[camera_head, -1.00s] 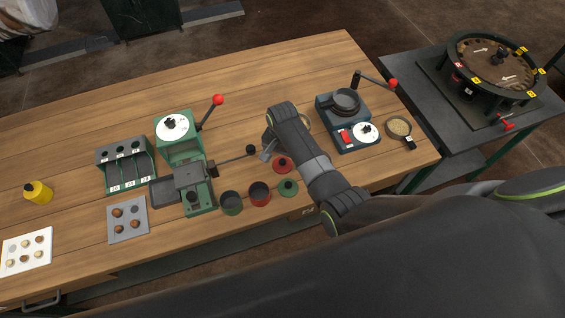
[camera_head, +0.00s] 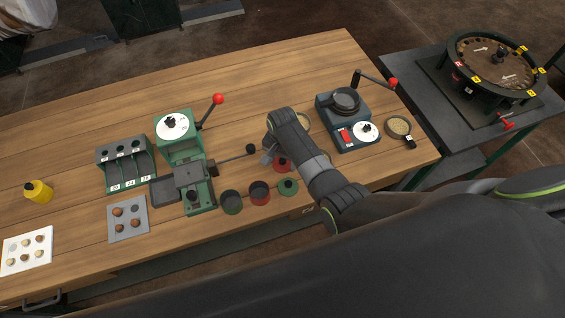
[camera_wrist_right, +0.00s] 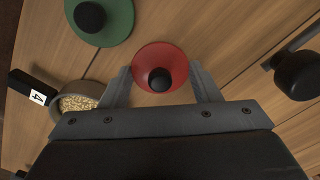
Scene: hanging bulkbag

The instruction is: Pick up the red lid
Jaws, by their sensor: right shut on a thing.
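The red lid (camera_wrist_right: 160,56) is a round red disc with a black knob. In the right wrist view it sits between the fingers of my right gripper (camera_wrist_right: 160,82), which is shut on it. In the head view the red lid (camera_head: 281,164) shows partly behind my right gripper (camera_head: 268,156), near the front of the wooden table. I cannot tell whether the lid is clear of the tabletop. My left gripper is not in view.
A green lid (camera_head: 288,187), a red pot (camera_head: 260,192) and a green pot (camera_head: 231,202) stand close by at the table's front edge. A green machine (camera_head: 187,160) with a long lever is to the left. A dark grey machine (camera_head: 347,120) and a pan of grains (camera_head: 398,127) are to the right.

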